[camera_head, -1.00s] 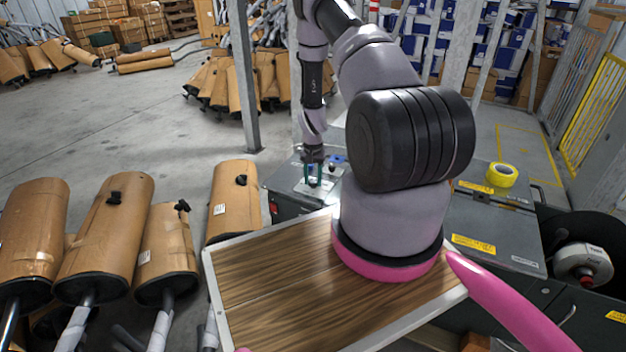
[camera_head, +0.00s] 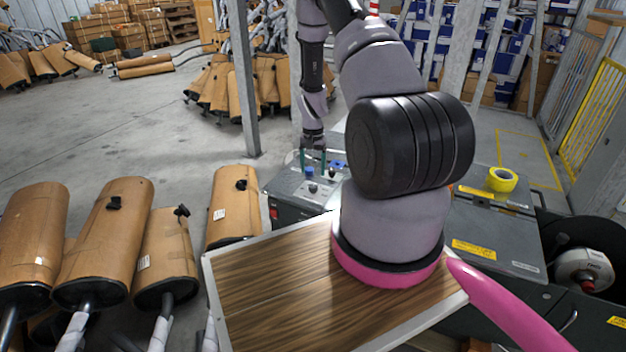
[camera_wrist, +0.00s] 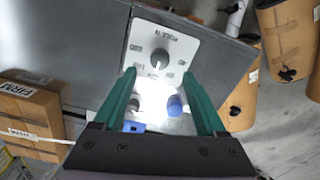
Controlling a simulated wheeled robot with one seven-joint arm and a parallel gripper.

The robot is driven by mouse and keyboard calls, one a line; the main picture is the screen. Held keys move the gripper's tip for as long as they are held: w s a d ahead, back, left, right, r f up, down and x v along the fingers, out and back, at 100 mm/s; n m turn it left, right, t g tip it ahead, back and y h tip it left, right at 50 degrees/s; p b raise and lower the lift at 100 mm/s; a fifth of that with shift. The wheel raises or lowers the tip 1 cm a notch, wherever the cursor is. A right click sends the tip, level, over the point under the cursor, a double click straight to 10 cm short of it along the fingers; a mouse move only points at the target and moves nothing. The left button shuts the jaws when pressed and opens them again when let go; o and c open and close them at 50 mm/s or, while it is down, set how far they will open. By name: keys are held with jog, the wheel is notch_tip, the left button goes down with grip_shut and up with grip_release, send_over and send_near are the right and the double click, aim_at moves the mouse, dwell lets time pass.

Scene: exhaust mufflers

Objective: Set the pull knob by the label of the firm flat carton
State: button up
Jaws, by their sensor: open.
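My gripper (camera_head: 312,160) is open and empty above a grey cabinet top in the head view. In the wrist view its green fingers (camera_wrist: 159,75) frame a white plate (camera_wrist: 185,45) with a round grey knob (camera_wrist: 160,58) and printed marks too small to read. Nearer my palm are a blue knob (camera_wrist: 175,105) and a dark knob (camera_wrist: 133,105). I cannot tell from the marks which one is the pull knob. The head view shows a blue knob (camera_head: 309,171) below the fingers.
A wood-topped board (camera_head: 270,290) with a pale rim lies in front. Brown wrapped mufflers (camera_head: 105,240) stand at left. Yellow tape (camera_head: 502,180) sits on the cabinet at right. A grey post (camera_head: 243,80) rises behind. Open floor (camera_head: 100,120) lies at far left.

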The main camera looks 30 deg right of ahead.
jog(key=shift+r, duration=1.8)
